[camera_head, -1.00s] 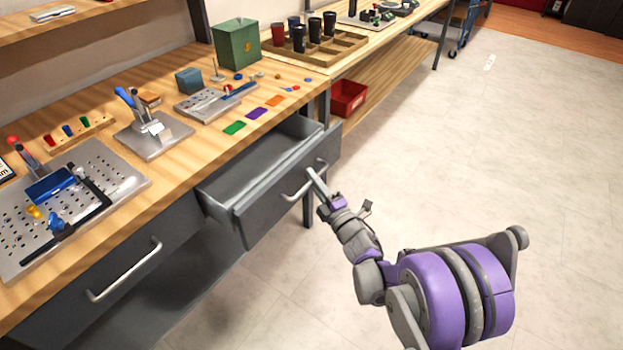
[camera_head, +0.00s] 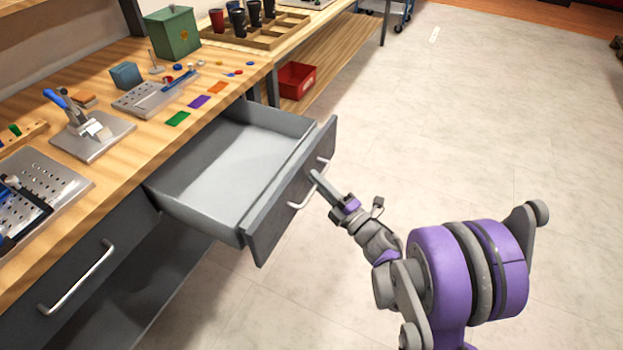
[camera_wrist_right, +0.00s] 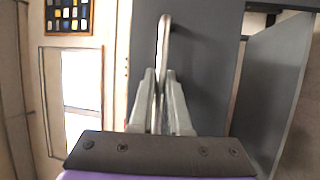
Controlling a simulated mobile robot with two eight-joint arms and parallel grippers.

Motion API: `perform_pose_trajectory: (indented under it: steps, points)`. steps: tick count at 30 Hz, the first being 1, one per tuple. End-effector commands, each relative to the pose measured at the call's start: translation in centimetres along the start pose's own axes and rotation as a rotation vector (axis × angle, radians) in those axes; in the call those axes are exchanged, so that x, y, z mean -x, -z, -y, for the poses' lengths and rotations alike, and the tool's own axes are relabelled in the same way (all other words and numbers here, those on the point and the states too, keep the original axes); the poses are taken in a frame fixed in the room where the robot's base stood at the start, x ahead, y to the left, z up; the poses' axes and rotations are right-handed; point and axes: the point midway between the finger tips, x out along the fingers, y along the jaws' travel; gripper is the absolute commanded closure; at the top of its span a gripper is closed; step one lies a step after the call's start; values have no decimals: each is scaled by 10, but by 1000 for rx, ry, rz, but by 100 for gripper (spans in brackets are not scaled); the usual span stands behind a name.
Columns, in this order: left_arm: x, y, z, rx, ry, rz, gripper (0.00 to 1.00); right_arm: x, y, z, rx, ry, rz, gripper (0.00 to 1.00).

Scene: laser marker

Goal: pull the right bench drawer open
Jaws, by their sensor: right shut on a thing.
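The right bench drawer (camera_head: 282,201) is pulled well out from under the bench top, and its pale inside is visible and empty. Its silver bar handle (camera_head: 299,204) is on the front panel. My right gripper (camera_head: 315,175) is at that handle, with the arm reaching in from the lower right. In the right wrist view the fingers (camera_wrist_right: 160,100) are shut around the handle (camera_wrist_right: 163,40), in front of the dark drawer front. My left gripper is not in the frames.
The left drawer (camera_head: 85,275) is shut. A green box (camera_head: 173,32), a clamp fixture (camera_head: 85,125) and coloured cards (camera_head: 198,101) lie on the bench top. A red bin (camera_head: 297,80) sits under the farther bench. The floor (camera_head: 470,140) to the right is clear.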

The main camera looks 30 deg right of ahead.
Motion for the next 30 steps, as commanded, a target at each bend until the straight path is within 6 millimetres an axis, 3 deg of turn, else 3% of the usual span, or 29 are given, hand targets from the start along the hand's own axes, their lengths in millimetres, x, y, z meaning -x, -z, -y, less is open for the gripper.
perform_pose_trajectory:
  steps: [7,8,10,20,23,30]
  points:
    - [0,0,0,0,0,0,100,0,0,0,1,0,-1,100]
    - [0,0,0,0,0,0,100,0,0,0,1,0,-1,83]
    - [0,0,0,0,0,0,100,0,0,0,1,0,-1,73]
    - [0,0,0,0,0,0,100,2,0,0,1,0,0,73]
    - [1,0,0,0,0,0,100,12,0,0,2,0,1,73]
    - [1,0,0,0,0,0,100,60,-1,0,4,1,4,73]
